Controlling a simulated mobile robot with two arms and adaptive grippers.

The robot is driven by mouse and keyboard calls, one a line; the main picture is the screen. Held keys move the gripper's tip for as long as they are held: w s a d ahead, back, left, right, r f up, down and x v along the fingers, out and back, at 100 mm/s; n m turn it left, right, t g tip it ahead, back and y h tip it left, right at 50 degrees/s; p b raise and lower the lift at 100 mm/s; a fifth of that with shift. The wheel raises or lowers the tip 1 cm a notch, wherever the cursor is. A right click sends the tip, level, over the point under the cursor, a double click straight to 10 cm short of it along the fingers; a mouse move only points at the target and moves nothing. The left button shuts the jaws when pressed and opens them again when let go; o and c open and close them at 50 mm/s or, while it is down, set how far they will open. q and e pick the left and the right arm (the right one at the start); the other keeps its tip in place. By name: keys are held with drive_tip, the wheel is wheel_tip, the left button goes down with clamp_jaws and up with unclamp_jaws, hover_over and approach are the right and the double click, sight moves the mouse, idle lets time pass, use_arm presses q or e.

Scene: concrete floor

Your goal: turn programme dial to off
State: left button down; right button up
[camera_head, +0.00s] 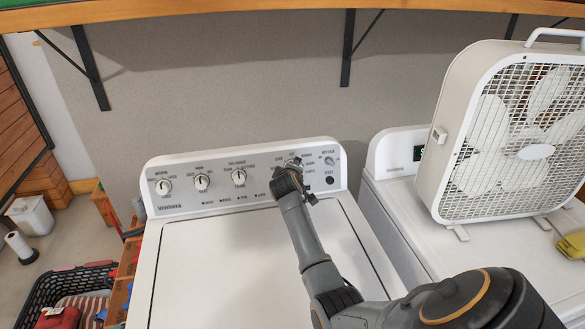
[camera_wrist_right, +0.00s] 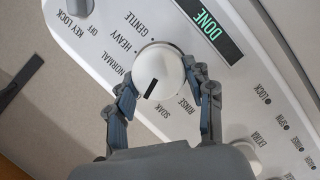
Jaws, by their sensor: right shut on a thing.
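The programme dial (camera_wrist_right: 160,68) is a round white knob with a black pointer mark, on the washer's control panel (camera_head: 215,192). In the right wrist view its mark points towards SOAK. NORMAL, HEAVY, GENTLE and RINSE are printed around it. OFF stands further out, near the KEY LOCK knob (camera_wrist_right: 80,6); I cannot tell which knob it belongs to. My right gripper (camera_wrist_right: 164,84) is shut on the dial, one finger on each side. In the head view my right gripper (camera_head: 293,172) mostly covers the dial. My left gripper is not in view.
The display (camera_wrist_right: 216,37) beside the dial reads DONE. Several other knobs (camera_head: 202,182) line the panel to the left. A box fan (camera_head: 436,160) stands on the neighbouring machine at right. A wooden shelf (camera_head: 230,12) runs above. A black basket (camera_head: 52,290) is at lower left.

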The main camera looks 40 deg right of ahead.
drive_tip(key=shift+m+y+p, duration=0.5)
drive_tip(key=shift+m+p, duration=0.25)
drive_tip(key=shift+m, duration=0.45)
drive_tip(key=o, duration=1.2)
drive_tip(key=shift+d, duration=0.1)
drive_tip(key=shift+c, duration=0.2)
drive_tip(key=v, duration=1.2)
drive_tip(key=shift+r, duration=0.1)
